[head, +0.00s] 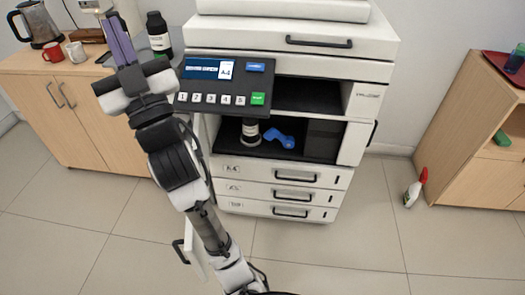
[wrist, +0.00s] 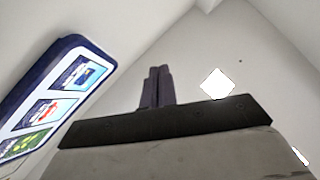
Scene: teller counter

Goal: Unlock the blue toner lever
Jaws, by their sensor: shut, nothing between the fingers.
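The blue toner lever (head: 280,139) shows in the head view, inside the open, dark bay of the printer (head: 345,35). It lies to the right of a dark toner bottle (head: 250,132) with a pale label. My gripper (head: 112,14) is raised at the upper left, well apart from the lever, left of the printer. Its purple-grey fingers point up and are shut with nothing between them. The wrist view shows the closed fingers (wrist: 158,70) against the ceiling and walls; the lever is not in that view.
A black bottle (head: 158,34), mugs (head: 76,52) and a kettle (head: 38,24) stand on the left counter. A spray bottle (head: 416,188) stands on the floor at right.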

